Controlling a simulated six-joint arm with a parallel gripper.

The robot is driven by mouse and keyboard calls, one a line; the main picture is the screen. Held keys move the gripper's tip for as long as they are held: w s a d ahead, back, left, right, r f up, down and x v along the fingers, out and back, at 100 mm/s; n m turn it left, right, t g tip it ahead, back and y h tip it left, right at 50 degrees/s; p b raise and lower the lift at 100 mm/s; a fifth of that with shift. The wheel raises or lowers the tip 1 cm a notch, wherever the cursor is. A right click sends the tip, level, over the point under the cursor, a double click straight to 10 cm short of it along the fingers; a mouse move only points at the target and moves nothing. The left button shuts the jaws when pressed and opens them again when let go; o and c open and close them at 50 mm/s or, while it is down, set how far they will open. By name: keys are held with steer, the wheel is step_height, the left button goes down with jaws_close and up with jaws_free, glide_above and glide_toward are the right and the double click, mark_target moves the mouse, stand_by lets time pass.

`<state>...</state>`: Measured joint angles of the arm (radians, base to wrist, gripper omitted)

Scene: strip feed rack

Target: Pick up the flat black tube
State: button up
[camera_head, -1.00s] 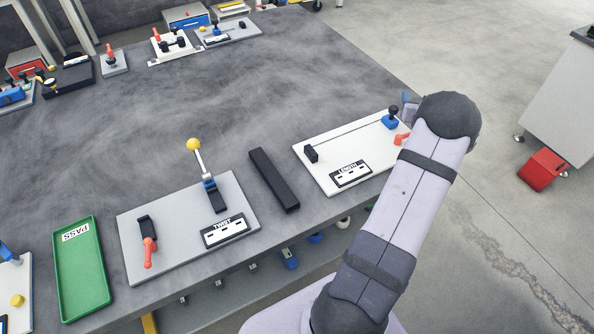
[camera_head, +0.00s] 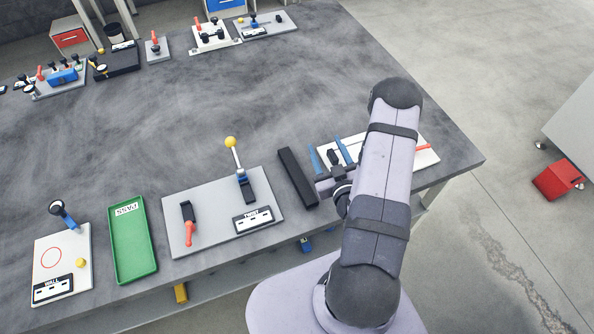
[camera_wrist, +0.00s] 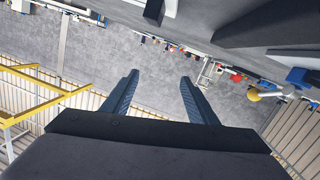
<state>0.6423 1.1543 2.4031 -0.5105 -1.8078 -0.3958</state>
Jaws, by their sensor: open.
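The flat black tube (camera_head: 298,178) lies on the grey table in the head view, between the TWIST board (camera_head: 208,232) and the white board on the right (camera_head: 425,157). My gripper (camera_head: 329,152) is just right of the tube in that view, partly behind my arm. Its two blue fingers are apart, with nothing between them. How high they are above the table I cannot tell. In the wrist view the open fingers (camera_wrist: 158,79) frame bare grey surface. I cannot make out the tube there.
The TWIST board carries an upright lever with a yellow ball (camera_head: 231,141) left of the tube. A green PASS tray (camera_head: 118,272) and the WALL board (camera_head: 77,276) stand farther left. Several small fixtures line the far edge. The middle of the table is clear.

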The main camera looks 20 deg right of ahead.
mark_target(299, 177)
steer(key=s+a+f+g+y, duration=0.1)
steer(key=a+f, duration=0.1)
steer(key=s+a+f+g+y, duration=0.1)
steer(key=s+a+f, duration=0.1)
steer(key=a+f, duration=0.1)
steer(key=s+a+f+g, duration=0.1)
steer(key=s+a+f, duration=0.1)
steer(key=a, duration=0.1)
steer(key=shift+a+f+y+p, duration=0.15)
steer(key=shift+f+y+p, duration=0.15)
steer(key=shift+y, duration=0.1)
steer(key=shift+b+x, duration=0.6)
steer(key=shift+x, duration=2)
steer(key=shift+r, duration=0.1)
jaws_close()
steer(key=shift+r, duration=0.2)
steer(key=shift+r, duration=0.8)
step_height(299, 177, up, 7)
steer(key=shift+f+p, duration=0.1)
steer(key=shift+p, duration=0.35)
steer(key=shift+r+p, duration=0.6)
steer(key=shift+r, duration=0.05)
